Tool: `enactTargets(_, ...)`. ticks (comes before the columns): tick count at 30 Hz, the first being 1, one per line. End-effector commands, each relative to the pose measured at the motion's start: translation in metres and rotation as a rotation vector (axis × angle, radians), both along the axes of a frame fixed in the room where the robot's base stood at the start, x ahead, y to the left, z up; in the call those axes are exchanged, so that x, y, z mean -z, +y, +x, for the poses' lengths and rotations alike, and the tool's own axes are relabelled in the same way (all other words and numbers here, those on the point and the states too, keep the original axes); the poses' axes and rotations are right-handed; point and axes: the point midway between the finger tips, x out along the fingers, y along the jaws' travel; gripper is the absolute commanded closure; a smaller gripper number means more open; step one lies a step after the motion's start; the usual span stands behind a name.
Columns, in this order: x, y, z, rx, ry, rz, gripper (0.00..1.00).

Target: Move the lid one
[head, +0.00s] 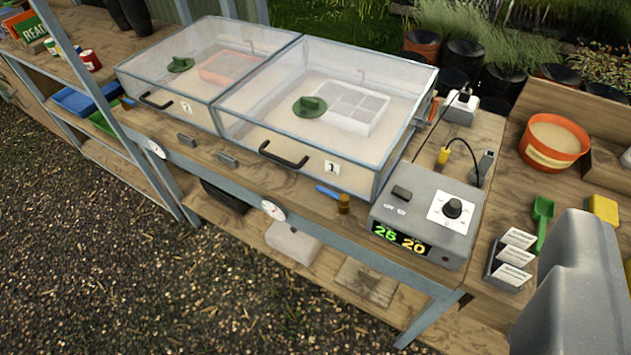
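Lid one (270,90) is the clear cover on the right of two propagator boxes on the wooden bench. A white label marked 1 (331,168) is on its front, with a black handle (283,155) to the label's left. A round green vent (310,106) is on its top. The lid appears down and closed, and a white divided tray (352,108) shows through it. My gripper is not visible, so its place relative to the lid cannot be told.
Lid two (150,65) adjoins on the left, with an orange tray inside. A grey control box (428,212) reading 25 and 20 stands right of lid one. A blue-handled tool (328,192) lies in front. A large grey shape (580,290) fills the lower right.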

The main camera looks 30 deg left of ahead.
Motion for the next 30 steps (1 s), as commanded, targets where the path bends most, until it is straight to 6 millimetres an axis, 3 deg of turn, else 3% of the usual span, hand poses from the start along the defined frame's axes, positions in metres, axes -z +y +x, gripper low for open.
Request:
enactTargets(1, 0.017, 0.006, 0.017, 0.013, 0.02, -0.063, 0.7)
enactTargets(8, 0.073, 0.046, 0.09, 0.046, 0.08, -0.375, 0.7)
enactTargets(14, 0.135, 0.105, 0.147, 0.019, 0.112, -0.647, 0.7)
enactTargets(20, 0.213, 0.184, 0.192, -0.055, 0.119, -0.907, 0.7)
enactTargets(24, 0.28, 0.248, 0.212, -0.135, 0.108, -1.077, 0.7)
enactTargets(30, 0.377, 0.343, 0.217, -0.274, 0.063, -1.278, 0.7)
